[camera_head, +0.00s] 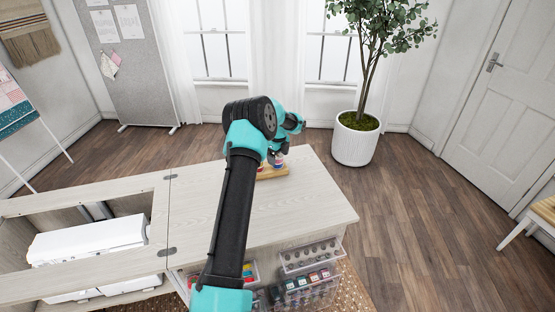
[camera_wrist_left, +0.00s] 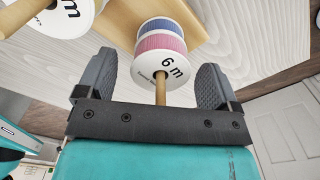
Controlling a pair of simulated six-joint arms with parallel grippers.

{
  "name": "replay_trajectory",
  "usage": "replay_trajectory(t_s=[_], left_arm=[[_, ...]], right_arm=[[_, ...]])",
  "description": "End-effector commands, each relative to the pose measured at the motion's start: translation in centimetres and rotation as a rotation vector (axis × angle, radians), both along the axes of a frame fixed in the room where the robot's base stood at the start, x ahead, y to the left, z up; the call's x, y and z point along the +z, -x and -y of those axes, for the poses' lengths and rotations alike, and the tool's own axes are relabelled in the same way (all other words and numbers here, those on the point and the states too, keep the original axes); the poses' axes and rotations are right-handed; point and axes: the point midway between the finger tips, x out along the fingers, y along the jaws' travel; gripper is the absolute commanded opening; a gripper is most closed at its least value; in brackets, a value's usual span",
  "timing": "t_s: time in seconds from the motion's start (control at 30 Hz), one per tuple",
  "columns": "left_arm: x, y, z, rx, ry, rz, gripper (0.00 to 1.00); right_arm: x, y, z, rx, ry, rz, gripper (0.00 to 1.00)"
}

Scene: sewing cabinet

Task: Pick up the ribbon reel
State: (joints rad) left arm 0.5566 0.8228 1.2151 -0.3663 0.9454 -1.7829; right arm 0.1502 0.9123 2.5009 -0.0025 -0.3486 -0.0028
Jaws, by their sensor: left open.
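A ribbon reel (camera_wrist_left: 160,62) with a white "6 m" face and pink ribbon is on a wooden peg in the left wrist view. A blue reel (camera_wrist_left: 168,27) sits right behind it on the same peg. My left gripper (camera_wrist_left: 155,64) is open, one finger on each side of the pink reel, with gaps still visible. In the head view my left gripper (camera_head: 278,157) is above the wooden stand (camera_head: 272,173), and the arm hides part of the stand and reels. My right gripper is not in view.
Another "6 m" reel (camera_wrist_left: 58,14) is at the upper left of the wrist view. The pale cabinet top (camera_head: 315,205) is clear to the right. Clear bins (camera_head: 310,255) hang at its front edge, and a white sewing machine (camera_head: 90,240) lies in the open compartment at left.

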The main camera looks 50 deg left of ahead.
Motion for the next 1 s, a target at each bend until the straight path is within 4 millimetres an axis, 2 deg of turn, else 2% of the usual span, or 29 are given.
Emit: replay_trajectory(t_s=[0.1,0.67,1.0], left_arm=[[0.02,0.0,-0.01,0.0,0.0,0.0,0.86],[0.03,0.0,-0.01,0.0,0.0,0.0,0.34],[0.58,-0.02,-0.02,0.0,0.0,0.001,0.33]], right_arm=[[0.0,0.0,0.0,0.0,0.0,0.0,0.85],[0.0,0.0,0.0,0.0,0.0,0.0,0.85],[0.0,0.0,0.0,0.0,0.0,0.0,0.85]])
